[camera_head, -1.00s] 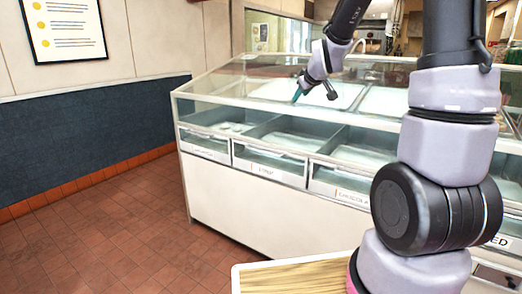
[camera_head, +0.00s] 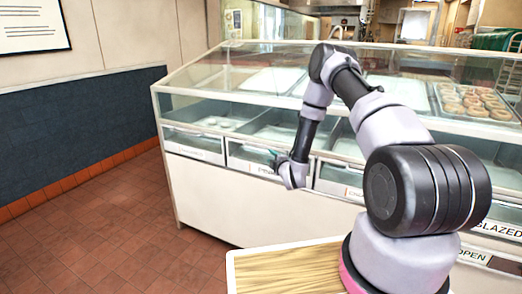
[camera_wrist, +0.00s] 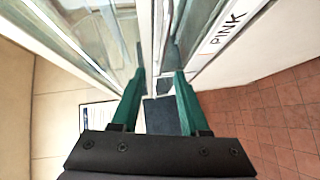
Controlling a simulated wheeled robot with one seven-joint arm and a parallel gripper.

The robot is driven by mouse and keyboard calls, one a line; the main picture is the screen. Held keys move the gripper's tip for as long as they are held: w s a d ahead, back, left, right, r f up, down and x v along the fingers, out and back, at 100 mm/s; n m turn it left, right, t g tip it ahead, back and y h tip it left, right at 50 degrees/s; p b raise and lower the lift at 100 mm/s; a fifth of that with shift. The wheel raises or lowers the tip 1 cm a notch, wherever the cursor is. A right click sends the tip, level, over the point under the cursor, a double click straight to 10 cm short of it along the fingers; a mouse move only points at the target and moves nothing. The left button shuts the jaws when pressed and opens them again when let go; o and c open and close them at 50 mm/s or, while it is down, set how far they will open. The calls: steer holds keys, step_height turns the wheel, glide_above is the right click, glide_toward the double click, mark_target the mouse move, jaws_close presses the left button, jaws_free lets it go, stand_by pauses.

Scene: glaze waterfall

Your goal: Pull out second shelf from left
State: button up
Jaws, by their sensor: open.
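The second shelf from the left (camera_head: 240,164) is a tray-like drawer with a pale front and label, under the glass of the display case. It looks in line with its neighbours. In the wrist view its label (camera_wrist: 224,34) reads PINK. My gripper (camera_head: 276,158) is at the upper edge of this shelf's front, near its right part. In the wrist view the two green fingers of my gripper (camera_wrist: 161,73) are open, with a narrow pale edge between their tips. I cannot tell whether they touch it. My wrist hides part of the front.
The leftmost shelf (camera_head: 193,147) is beside it, and another shelf (camera_head: 340,179) is to the right. A wooden-topped surface (camera_head: 285,272) is near my base. The tiled floor (camera_head: 100,235) at left is clear.

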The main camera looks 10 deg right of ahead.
mark_target(264, 151)
steer(key=x, duration=1.1)
steer(key=shift+s+a+f, duration=0.1)
steer(key=shift+f, duration=0.1)
jaws_close()
stand_by(1.0)
